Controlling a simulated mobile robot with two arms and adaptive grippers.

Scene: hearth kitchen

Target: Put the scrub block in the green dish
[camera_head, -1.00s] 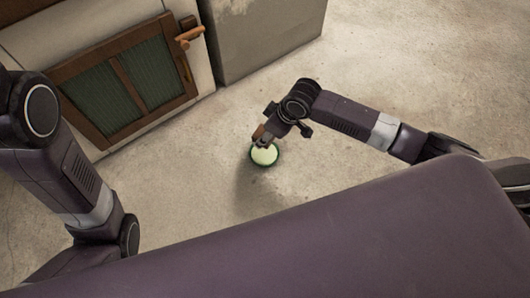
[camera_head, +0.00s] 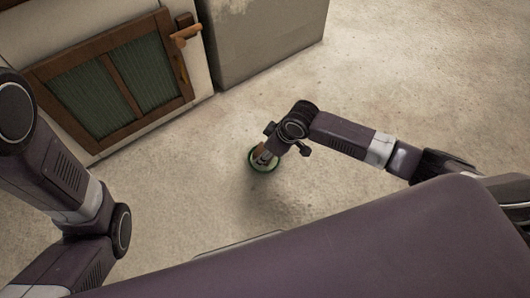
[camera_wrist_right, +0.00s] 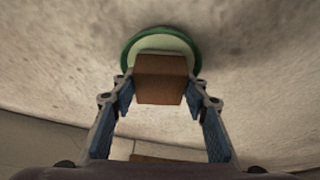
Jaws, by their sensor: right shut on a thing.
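The scrub block is a brown block (camera_wrist_right: 161,80) held between the fingertips of my right gripper (camera_wrist_right: 160,92) in the right wrist view. In the head view my right gripper (camera_head: 263,156) is over the green dish (camera_head: 264,169) and hides much of its inside. The dish is round with a green rim and pale inside; it also shows just beyond the block in the right wrist view (camera_wrist_right: 130,52). I cannot tell whether the block touches the dish. My left arm is at the left of the head view, but its gripper is out of sight.
A pale cabinet with a wooden-framed green door (camera_head: 110,80) stands at the upper left. A wooden handle (camera_head: 186,33) sticks out beside it. A grey block-like unit (camera_head: 262,40) stands right of it. The pale floor (camera_head: 420,80) around the dish is clear.

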